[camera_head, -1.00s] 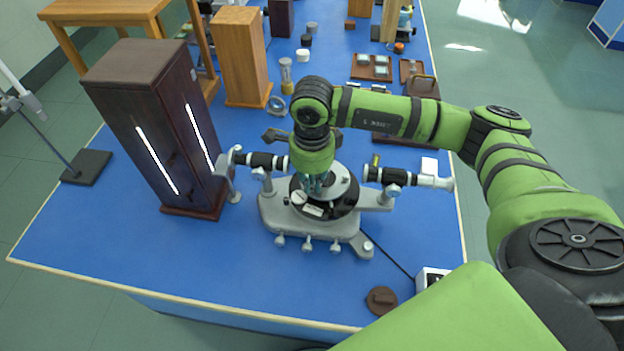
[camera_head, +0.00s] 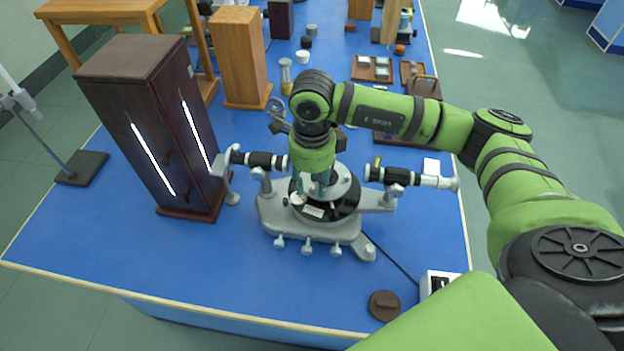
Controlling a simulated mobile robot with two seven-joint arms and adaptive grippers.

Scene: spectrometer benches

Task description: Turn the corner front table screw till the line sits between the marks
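The spectrometer (camera_head: 318,228) stands on the blue bench with a round table (camera_head: 346,186) at its middle. My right gripper (camera_head: 312,192) points down over this round table, and its two fingers look spread apart with nothing visible between them. The fingers and wrist cover much of the table top. I cannot make out the table screws, the line or the marks at this size. A small pale round part (camera_head: 297,199) shows at the table's front left. My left gripper is out of view.
A dark wooden lamp cabinet (camera_head: 150,120) with two bright slits stands left of the spectrometer. Telescope tubes (camera_head: 408,177) reach out right. A brown disc (camera_head: 384,305) and a white box (camera_head: 438,282) lie front right. The front left bench is clear.

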